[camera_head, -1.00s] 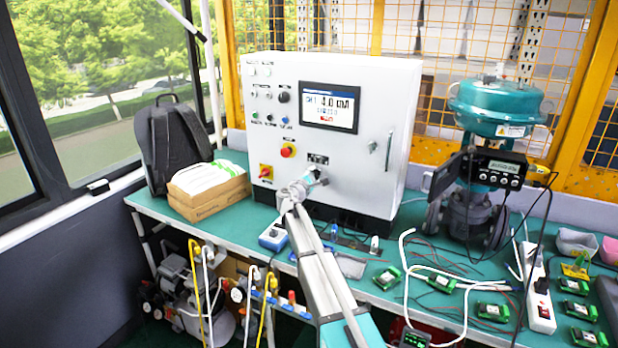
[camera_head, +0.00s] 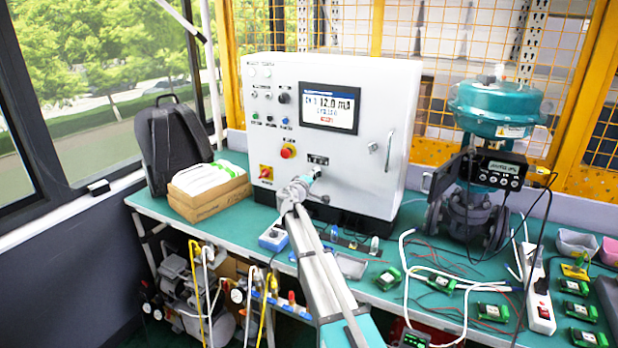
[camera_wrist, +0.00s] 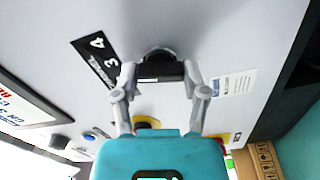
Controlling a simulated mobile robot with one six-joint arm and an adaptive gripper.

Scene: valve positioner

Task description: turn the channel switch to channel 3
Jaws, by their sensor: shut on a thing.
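The channel switch is a black knob (camera_wrist: 158,70) on the front of the white control cabinet (camera_head: 385,105). In the wrist view my gripper (camera_wrist: 158,78) is shut on it, with one finger on each side. A black channel label (camera_wrist: 95,62) beside the knob shows the digits 3 and 4; the rest is partly hidden. In the head view my gripper (camera_head: 312,177) reaches the cabinet just below the label and mostly hides the knob. The cabinet's screen (camera_head: 330,107) appears to read CH 3 and 12.0 mA.
A red emergency button (camera_head: 287,151) and a yellow-red switch (camera_head: 265,172) are left of the knob. A door handle (camera_head: 388,150) is to its right. A cardboard box (camera_head: 205,203) and a teal valve (camera_head: 497,105) flank the cabinet on the green bench (camera_head: 235,225).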

